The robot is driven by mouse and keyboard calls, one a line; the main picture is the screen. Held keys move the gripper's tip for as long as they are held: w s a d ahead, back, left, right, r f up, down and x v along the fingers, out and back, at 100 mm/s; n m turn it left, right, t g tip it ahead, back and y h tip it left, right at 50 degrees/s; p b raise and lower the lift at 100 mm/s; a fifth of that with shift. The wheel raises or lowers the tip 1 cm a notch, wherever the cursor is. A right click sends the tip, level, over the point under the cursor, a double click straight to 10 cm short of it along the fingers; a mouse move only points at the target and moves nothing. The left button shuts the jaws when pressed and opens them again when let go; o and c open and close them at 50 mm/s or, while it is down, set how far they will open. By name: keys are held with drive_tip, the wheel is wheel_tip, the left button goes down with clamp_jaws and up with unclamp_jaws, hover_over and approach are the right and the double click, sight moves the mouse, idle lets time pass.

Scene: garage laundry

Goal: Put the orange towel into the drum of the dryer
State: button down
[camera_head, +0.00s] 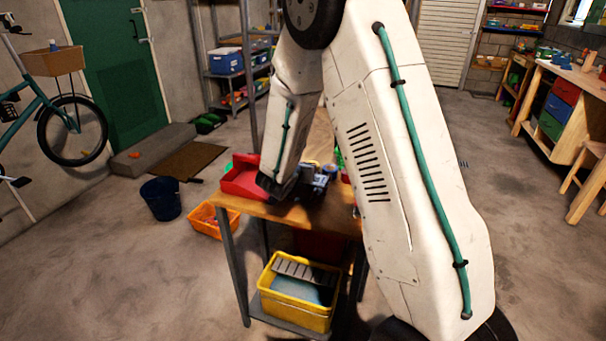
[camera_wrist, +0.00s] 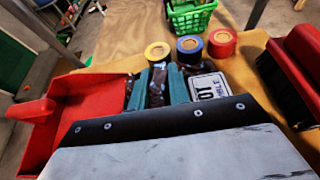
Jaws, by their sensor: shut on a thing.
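In the wrist view my gripper (camera_wrist: 164,84) is low over the wooden table. Its teal strips stand close together with a dark, mottled thing (camera_wrist: 158,86) between them. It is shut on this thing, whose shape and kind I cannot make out. In the head view my gripper (camera_head: 311,181) is small and partly hidden by my arm. I cannot make out the orange towel for certain in either view. The dryer and its drum are not in view.
The table (camera_head: 262,210) carries a red dustpan-like tray (camera_head: 242,178), tape rolls (camera_wrist: 189,46), a green basket (camera_wrist: 190,17) and a lettered plate (camera_wrist: 209,87). A yellow bin (camera_head: 298,316) sits below. An orange crate (camera_head: 204,226) and blue bucket (camera_head: 160,199) stand left.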

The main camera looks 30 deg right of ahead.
drive_tip(key=shift+f, duration=1.05)
drive_tip(key=shift+f, duration=0.2)
drive_tip(key=c, duration=1.3)
unclamp_jaws()
drive_tip(key=shift+r, duration=0.1)
